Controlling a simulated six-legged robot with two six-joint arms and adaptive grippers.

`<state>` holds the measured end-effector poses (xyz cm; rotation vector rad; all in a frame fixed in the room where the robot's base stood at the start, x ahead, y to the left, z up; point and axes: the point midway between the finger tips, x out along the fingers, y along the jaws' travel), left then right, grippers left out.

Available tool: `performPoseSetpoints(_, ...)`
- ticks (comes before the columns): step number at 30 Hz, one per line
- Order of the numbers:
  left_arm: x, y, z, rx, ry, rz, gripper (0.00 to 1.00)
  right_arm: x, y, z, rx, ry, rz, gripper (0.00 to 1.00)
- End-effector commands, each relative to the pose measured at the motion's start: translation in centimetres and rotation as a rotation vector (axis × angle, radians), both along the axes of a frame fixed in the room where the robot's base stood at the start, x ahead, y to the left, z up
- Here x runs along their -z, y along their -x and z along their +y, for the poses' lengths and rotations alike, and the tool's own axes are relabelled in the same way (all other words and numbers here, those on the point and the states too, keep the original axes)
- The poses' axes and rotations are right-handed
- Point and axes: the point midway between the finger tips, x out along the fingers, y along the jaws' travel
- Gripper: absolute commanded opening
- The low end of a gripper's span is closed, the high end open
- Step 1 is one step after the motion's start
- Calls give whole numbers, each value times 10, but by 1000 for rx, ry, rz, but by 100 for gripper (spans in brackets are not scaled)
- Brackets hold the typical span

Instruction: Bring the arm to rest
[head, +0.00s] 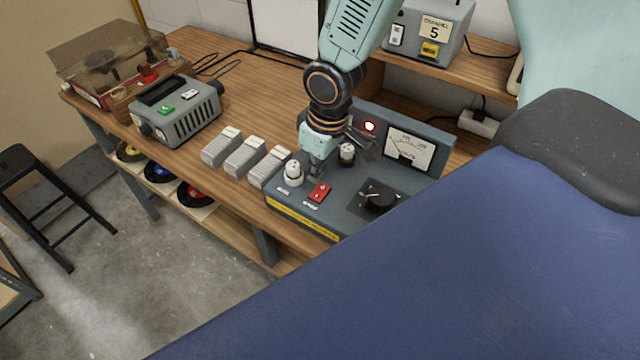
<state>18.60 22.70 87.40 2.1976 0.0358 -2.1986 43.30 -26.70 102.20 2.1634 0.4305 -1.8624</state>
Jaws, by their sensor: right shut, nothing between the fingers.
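My right arm comes down from the top of the head view, and its gripper (317,168) is low over a grey control box (340,205) on the wooden bench. The gripper is shut and empty. Its tips are between a white round part (293,173) and a dark round part with a pale top (347,154), close behind a red switch (319,193). I cannot tell whether the tips touch the box. My left gripper is not in view.
The box has a lit red lamp (369,126), a dial meter (409,150) and a black knob (378,197). Several grey blocks (245,157) stand left of it. A grey device (180,108) and a record player (105,65) are farther left. A stool (20,160) stands on the floor.

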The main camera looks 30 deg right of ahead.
Motion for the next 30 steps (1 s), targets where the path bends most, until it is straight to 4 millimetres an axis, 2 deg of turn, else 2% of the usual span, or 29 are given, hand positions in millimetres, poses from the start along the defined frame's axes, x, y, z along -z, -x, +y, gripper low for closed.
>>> performPoseSetpoints(1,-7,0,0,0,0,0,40,-7,0,0,0,0,0,0)
performPoseSetpoints(8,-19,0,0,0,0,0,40,-21,0,0,0,0,0,0)
performPoseSetpoints(30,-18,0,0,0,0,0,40,-19,2,0,-1,0,0,0)
